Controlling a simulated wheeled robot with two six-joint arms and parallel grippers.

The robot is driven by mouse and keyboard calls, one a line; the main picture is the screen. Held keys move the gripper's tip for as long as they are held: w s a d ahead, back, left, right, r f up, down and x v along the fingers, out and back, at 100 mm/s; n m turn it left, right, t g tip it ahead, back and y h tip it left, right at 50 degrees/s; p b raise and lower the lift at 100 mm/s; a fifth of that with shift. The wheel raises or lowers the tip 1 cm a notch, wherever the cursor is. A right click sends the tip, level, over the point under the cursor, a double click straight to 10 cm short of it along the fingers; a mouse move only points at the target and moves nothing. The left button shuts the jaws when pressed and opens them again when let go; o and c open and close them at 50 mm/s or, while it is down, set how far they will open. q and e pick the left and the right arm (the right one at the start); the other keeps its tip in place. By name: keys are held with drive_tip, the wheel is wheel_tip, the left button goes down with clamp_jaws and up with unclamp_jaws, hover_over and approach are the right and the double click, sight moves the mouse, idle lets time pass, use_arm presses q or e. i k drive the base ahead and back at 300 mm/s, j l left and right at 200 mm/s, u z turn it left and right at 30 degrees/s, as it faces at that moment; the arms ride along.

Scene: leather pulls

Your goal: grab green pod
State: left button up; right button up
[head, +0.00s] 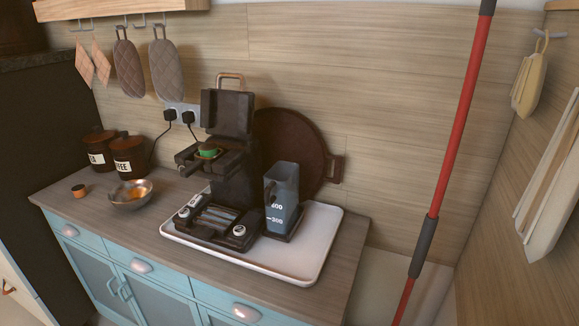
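The green pod (208,152) sits in the pod holder of the dark coffee machine (232,180). The machine's top lid (228,113) is raised, so the pod shows from above. The machine stands on a white tray (290,262) on the counter. Neither of my grippers is in the head view.
A metal bowl (131,195) with something orange inside and an orange pod (78,190) are left of the machine. Two dark canisters (128,157) stand behind them. A grey measuring jug (283,197) is right of the machine. A red pole (455,130) rises at the right.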

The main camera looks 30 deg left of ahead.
sight(209, 150)
drive_tip(key=j+u, duration=0.1)
drive_tip(key=u, duration=0.25)
drive_tip(key=j+u, duration=0.1)
drive_tip(key=u, duration=0.3)
drive_tip(key=i+u, duration=0.1)
drive_tip(key=u, duration=0.25)
